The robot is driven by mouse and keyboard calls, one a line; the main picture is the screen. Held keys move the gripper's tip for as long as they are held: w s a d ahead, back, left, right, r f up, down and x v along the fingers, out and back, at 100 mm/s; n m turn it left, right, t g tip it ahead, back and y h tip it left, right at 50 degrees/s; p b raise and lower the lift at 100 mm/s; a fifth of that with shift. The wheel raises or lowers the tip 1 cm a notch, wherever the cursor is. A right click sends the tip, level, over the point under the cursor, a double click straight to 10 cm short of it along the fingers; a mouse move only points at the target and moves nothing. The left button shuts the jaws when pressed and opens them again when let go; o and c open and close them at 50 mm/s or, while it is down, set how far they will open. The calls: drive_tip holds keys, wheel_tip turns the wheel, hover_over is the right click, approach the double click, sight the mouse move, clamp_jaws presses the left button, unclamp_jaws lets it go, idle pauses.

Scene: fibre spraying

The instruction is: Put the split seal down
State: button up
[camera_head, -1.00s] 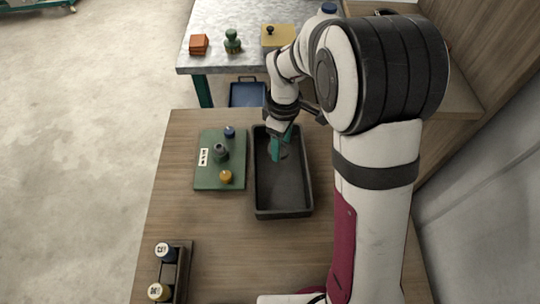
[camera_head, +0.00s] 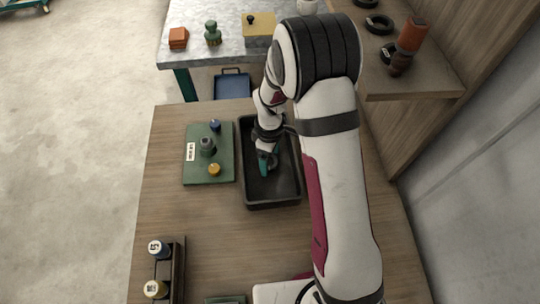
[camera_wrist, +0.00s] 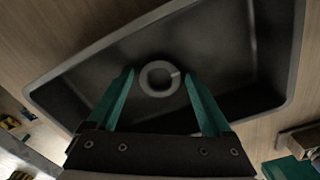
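The split seal (camera_wrist: 159,79) is a small grey ring with a light mark at its right side. In the wrist view it shows against the floor of the black tray (camera_wrist: 282,70), between my fingertips, with a narrow gap on each side. My gripper (camera_wrist: 159,74) has teal fingers standing apart, open and empty. In the head view my gripper (camera_head: 264,165) is down inside the black tray (camera_head: 272,204), near its left side. The seal is hidden there by my gripper and arm.
A green board (camera_head: 190,174) with several small parts lies left of the tray. A rack with labelled pots (camera_head: 160,249) stands at the front left. A shelf (camera_head: 420,80) at the right holds dark rings and an orange-brown object. Bare wood lies in front of the tray.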

wheel_tip(320, 180, up, 11)
drive_tip(key=s+d+r+m, duration=0.3)
drive_tip(key=s+r+m, duration=0.55)
drive_tip(key=s, duration=0.25)
drive_tip(key=s+r+m+y, duration=0.1)
drive_tip(key=s+m, duration=0.8)
drive_tip(key=s, duration=0.4)
drive_tip(key=shift+s+a+r+y, duration=0.2)
drive_tip(key=shift+s+y, duration=0.1)
drive_tip(key=shift+y, duration=0.1)
drive_tip(key=shift+d+m, duration=0.1)
drive_tip(key=shift+m, duration=0.15)
